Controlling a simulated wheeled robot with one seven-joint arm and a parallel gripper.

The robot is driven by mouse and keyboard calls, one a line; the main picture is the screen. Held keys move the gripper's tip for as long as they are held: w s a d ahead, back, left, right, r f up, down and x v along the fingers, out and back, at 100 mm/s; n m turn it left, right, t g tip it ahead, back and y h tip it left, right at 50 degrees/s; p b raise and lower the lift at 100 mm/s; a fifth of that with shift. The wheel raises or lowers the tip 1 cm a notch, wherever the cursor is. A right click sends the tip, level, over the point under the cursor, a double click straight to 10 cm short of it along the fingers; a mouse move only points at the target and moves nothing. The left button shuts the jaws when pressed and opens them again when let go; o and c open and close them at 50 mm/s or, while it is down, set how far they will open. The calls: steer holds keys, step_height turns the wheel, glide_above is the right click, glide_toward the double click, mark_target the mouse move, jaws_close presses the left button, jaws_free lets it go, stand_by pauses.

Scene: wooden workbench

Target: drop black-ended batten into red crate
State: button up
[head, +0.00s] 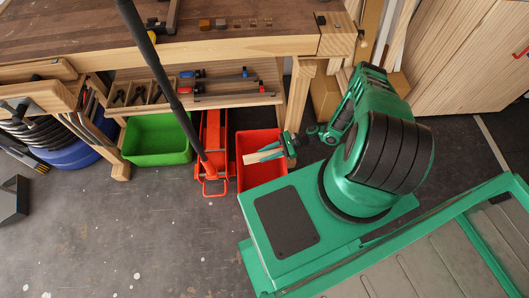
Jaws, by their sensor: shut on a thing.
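The batten (256,157) is a short pale wooden piece. My gripper (278,149) is shut on it, and the batten sticks out to the left of the fingers. I cannot make out a black end on it at this size. The red crate (252,138) stands on the floor below the workbench front. In the head view the batten and gripper overlap the crate's opening; their height above it is hard to tell. My own base hides the crate's lower right part.
A green crate (158,138) stands to the left, with a red jack (213,135) between it and the red crate. The workbench (230,48) and its lower shelf of clamps (225,91) are behind. The dark floor (130,235) at left front is mostly clear.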

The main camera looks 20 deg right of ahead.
steer(key=shift+f, duration=0.15)
steer(key=o, duration=1.2)
steer(key=v, duration=1)
steer(key=shift+d, duration=0.4)
